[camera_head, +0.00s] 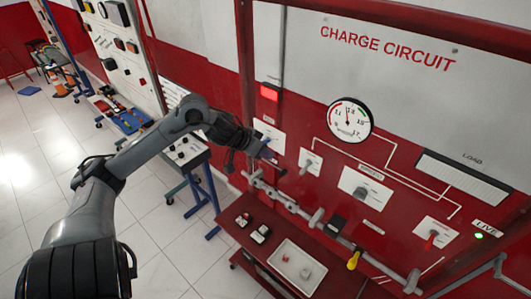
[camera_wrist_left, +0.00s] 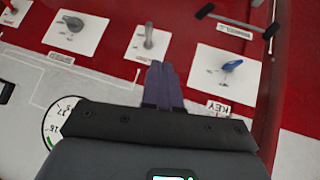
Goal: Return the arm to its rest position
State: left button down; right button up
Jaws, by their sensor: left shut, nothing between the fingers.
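My left arm reaches in from the left toward the red charge circuit panel (camera_head: 400,160). My left gripper (camera_head: 268,153) is in front of the panel's left part, by the white key plate (camera_head: 268,133). In the wrist view its dark purple fingers (camera_wrist_left: 163,84) are together, with nothing between them. The blue key switch (camera_wrist_left: 231,66) is to the right of the fingers, apart from them in that picture. A grey lever switch (camera_wrist_left: 150,38) shows just beyond the fingertips; whether they touch it cannot be told. My right gripper is not in view.
A gauge (camera_head: 350,121), a speed knob (camera_head: 360,193) and a red switch (camera_head: 431,240) are on the panel. A grey rail (camera_head: 315,217) runs along its front. Below is a red bench (camera_head: 225,222) with a white tray (camera_head: 297,268). Open tiled floor (camera_head: 150,225) lies left.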

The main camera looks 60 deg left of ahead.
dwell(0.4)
pick_arm(q)
jog(key=s+d+f+n+g+h+p, duration=0.1)
jog(key=s+d+f, duration=0.15)
jog(key=f, duration=0.25)
jog(key=s+d+f+h+p, duration=0.1)
jog(key=s+d+f, duration=0.1)
jog(key=d+f, duration=0.25)
jog(key=s+d+f+n+h+p, duration=0.15)
jog(key=d+f, duration=0.25)
jog(key=d, duration=0.4)
jog(key=s+d+f+m+y, duration=0.15)
jog(key=d+f, duration=0.25)
jog(key=d, duration=0.4)
jog(key=s+d+r, duration=0.3)
jog(key=s+d, duration=0.1)
jog(key=d, duration=0.6)
jog(key=s+m+g, duration=0.1)
jog(key=m, duration=0.1)
jog(key=s+a+m+g+y, duration=0.1)
jog(key=s+m, duration=0.1)
jog(key=s+m+g+y, duration=0.1)
jog(key=s+m+g, duration=0.1)
jog(key=shift+s+a, duration=0.2)
jog(key=shift+a, duration=0.05)
